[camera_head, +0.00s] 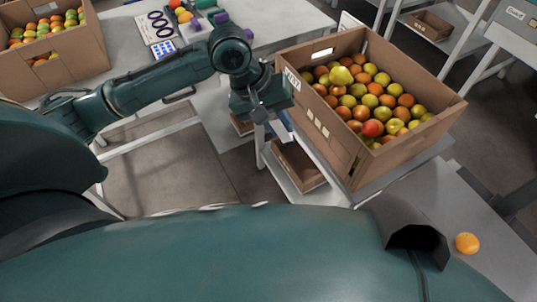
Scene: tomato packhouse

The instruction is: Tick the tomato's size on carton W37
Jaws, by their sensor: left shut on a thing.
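A brown carton (350,160) full of red, orange, yellow and green tomatoes stands on a stand at right. A white label (292,78), too small to read surely, is near its left corner. Several pale boxes (318,125) are printed on its left-facing side; I cannot make out a tick. My left gripper (262,110) is beside that corner, close to the label and left of the pale boxes. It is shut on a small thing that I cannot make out. A single orange tomato (467,243) lies on a grey surface at lower right. My right gripper is not in view.
A white table (125,35) at the back holds a card with dark rings (160,23), a blue-patterned card (164,49) and purple-ended items (222,17). Another tomato carton (75,58) stands at upper left. A lower shelf below the carton holds a cardboard box (297,165).

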